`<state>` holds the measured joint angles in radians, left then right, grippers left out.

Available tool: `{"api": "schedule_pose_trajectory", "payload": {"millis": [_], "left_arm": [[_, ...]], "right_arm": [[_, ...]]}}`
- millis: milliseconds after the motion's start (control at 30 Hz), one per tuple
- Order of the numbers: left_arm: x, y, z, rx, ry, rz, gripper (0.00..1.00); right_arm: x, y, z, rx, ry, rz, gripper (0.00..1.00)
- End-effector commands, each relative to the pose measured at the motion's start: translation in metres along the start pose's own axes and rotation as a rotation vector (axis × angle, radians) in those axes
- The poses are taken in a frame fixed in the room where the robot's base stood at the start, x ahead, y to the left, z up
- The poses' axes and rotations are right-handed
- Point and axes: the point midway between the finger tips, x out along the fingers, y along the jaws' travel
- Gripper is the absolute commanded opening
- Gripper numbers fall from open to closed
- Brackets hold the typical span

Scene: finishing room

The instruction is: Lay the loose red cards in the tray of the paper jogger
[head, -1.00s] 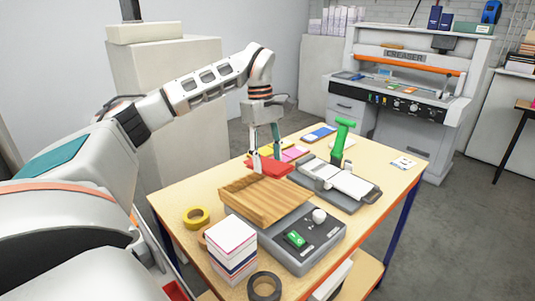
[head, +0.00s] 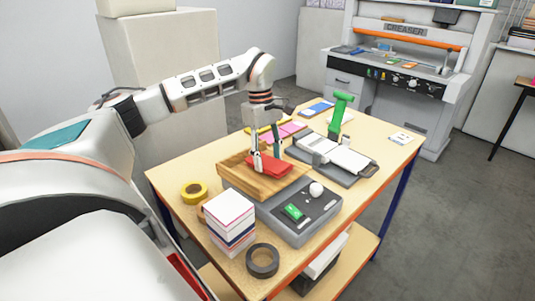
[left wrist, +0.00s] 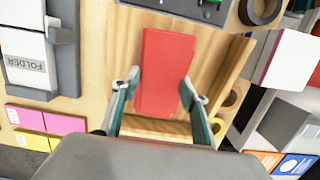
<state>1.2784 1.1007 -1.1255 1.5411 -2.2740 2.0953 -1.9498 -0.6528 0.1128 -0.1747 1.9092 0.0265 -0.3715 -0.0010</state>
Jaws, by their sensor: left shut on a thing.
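The loose red cards (head: 270,168) form a flat red stack over the wooden tray (head: 238,172) of the paper jogger (head: 318,222). My left gripper (head: 266,160) points down and is shut on the red cards. In the left wrist view the red cards (left wrist: 166,65) lie between the two fingers of the left gripper (left wrist: 160,92), with the tray's wooden floor (left wrist: 211,50) around them. I cannot tell whether the cards touch the tray floor. My right gripper is not in view.
Pink cards (head: 291,130) lie behind the tray. A yellow tape roll (head: 194,192), a white card stack (head: 229,213) and a black tape roll (head: 262,261) stand near the front.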

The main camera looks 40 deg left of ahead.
Motion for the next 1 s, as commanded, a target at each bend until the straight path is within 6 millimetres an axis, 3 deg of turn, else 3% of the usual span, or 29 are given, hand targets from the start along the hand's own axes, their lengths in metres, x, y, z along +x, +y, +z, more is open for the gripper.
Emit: {"api": "schedule_pose_trajectory", "payload": {"millis": [1000], "left_arm": [[0.0078, 0.0003, 0.0022, 0.0, 0.0, 0.001, 0.2]], "right_arm": [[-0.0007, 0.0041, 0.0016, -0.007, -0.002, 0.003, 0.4]]}}
